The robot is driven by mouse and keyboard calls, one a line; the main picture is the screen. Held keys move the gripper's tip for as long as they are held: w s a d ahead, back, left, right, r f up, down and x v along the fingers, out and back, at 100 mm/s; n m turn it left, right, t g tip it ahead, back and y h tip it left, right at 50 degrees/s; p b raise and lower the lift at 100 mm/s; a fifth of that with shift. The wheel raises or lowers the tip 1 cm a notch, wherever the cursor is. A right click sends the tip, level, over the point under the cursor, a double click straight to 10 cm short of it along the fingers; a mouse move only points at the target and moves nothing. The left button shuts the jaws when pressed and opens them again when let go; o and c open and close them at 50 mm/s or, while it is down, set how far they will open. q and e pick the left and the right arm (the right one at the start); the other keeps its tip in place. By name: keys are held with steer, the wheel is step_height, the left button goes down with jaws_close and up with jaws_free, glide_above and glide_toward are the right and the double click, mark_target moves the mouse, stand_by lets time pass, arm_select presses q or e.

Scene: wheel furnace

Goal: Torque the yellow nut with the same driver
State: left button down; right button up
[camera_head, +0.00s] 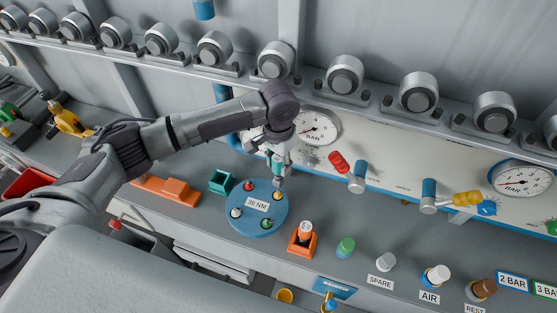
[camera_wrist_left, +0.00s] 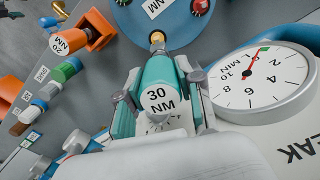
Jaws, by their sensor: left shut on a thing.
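My left gripper (camera_head: 278,162) is shut on a teal driver marked 30 NM, whose body (camera_wrist_left: 158,78) fills the middle of the left wrist view between the fingers. The driver points down at the yellow nut (camera_head: 279,195) on the right side of a round blue plate (camera_head: 256,229). In the left wrist view the yellow nut (camera_wrist_left: 157,37) is right at the driver's far end. The driver's tip is hidden, so I cannot tell if it is seated on the nut. Red, white and green nuts sit elsewhere on the plate. My right gripper is not in view.
An empty teal holder (camera_head: 221,182) stands left of the plate. An orange holder (camera_head: 301,246) with a 20 NM driver stands to its right. A gauge (camera_wrist_left: 262,78) is close to the gripper. Capped pegs (camera_head: 345,247) line the bench at right.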

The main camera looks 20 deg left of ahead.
arm_select(q)
steer(key=shift+r, duration=0.15)
steer(key=shift+s+r, duration=0.35)
steer(key=shift+s, duration=0.35)
steer(key=shift+w+f+p, duration=0.1)
steer(key=shift+w+p, duration=0.2)
steer(key=shift+w, duration=0.05)
steer(key=shift+s+f, duration=0.2)
steer(key=shift+f, duration=0.65)
steer(key=shift+w+f, duration=0.2)
steer(key=shift+f, duration=0.65)
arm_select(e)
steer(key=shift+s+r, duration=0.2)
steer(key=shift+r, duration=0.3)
arm_select(q)
steer(key=shift+s, duration=0.1)
steer(key=shift+r, duration=0.1)
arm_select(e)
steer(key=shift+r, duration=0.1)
